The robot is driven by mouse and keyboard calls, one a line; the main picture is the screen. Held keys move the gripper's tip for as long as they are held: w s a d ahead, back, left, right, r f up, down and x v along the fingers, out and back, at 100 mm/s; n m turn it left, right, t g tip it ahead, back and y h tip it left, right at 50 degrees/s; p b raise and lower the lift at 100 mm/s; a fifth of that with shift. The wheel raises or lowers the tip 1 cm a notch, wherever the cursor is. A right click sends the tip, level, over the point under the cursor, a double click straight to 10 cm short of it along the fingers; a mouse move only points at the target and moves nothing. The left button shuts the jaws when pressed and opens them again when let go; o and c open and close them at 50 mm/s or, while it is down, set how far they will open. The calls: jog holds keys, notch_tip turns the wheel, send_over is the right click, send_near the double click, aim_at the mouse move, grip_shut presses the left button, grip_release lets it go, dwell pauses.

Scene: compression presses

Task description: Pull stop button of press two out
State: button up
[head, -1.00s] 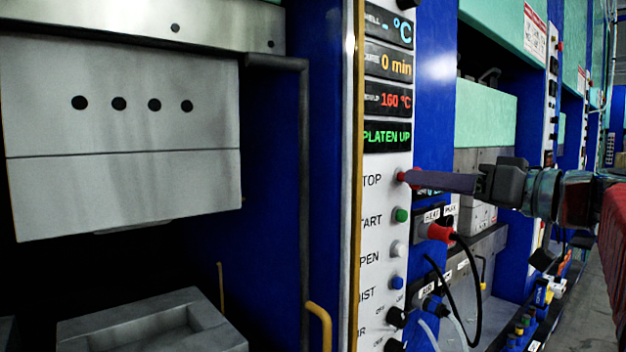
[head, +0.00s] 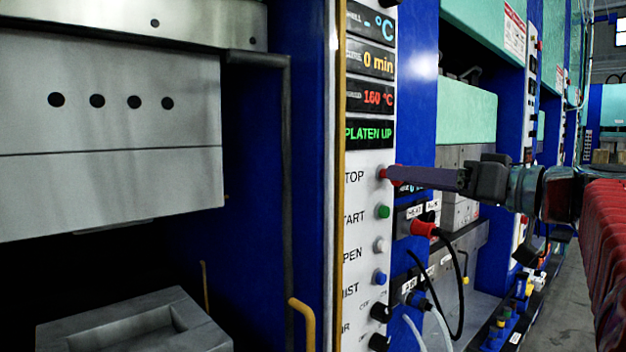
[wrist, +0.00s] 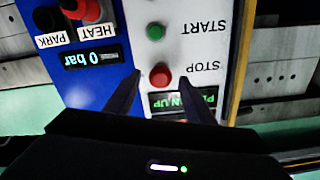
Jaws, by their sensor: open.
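The red stop button (head: 383,173) is on the white control panel (head: 368,240), level with the STOP label and below the green PLATEN UP display (head: 369,133). The wrist view shows the panel upside down, with the red stop button (wrist: 160,76) between the two dark fingers. My gripper (wrist: 158,85) is open, one finger on either side of the button. In the head view my gripper (head: 392,175) reaches in from the right, its fingertips at the button. I cannot tell whether the fingers touch it.
The green start button (head: 383,211), a white button (head: 379,244) and a blue button (head: 379,278) sit below on the panel. A yellow handle (head: 303,318) sticks out at lower left.

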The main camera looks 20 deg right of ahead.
jog(key=v, duration=1.3)
jog(key=shift+s, duration=0.3)
jog(key=shift+f, duration=0.1)
